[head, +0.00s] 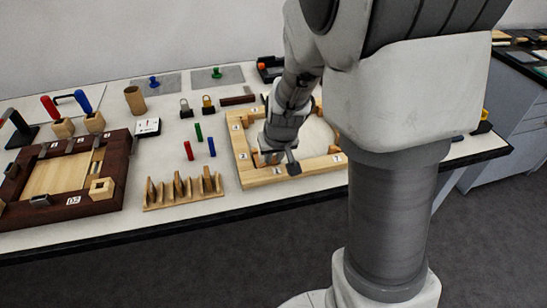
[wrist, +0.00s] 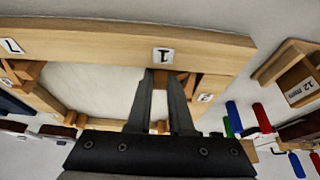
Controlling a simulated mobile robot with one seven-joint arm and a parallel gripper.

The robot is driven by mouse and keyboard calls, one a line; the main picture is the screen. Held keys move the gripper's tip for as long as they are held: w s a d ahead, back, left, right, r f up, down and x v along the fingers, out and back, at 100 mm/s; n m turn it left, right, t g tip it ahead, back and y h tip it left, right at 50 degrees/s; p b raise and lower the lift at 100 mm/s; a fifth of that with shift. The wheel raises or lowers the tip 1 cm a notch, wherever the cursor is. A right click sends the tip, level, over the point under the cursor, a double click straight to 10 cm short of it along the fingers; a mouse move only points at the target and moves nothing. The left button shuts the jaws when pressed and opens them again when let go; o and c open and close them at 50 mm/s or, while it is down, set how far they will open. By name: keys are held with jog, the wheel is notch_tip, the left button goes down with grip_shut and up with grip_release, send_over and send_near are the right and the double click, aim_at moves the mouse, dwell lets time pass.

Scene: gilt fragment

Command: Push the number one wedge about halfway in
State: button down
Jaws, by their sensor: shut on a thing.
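The light wooden frame (head: 298,176) lies on the table around a pale round-edged panel (head: 318,135). In the wrist view, its near rail (wrist: 100,42) carries a number 1 label (wrist: 162,56). The number one wedge (wrist: 160,78) is a small wooden piece against the inner side of that rail, just by the label. My gripper (wrist: 162,82) is shut on it, a finger on each side. How deep the wedge sits is hidden by the fingers. In the head view my gripper (head: 279,156) is low over the frame's near rail.
Other wedges (wrist: 210,86) sit along the frame. A wooden comb-like rack (head: 183,190) stands left of it, with red (head: 188,150), green (head: 198,132) and blue (head: 211,147) pegs behind. A dark-rimmed frame (head: 115,170) lies farther left. The table's front edge is near.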

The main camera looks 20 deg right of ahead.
dwell(0.5)
jog(key=shift+a+p, duration=0.4)
jog(key=shift+a, duration=0.2)
jog(key=c, duration=0.8)
grip_release()
jog(key=p+v, duration=0.6)
jog(key=v, duration=1.1)
jog(key=shift+s+r, duration=0.15)
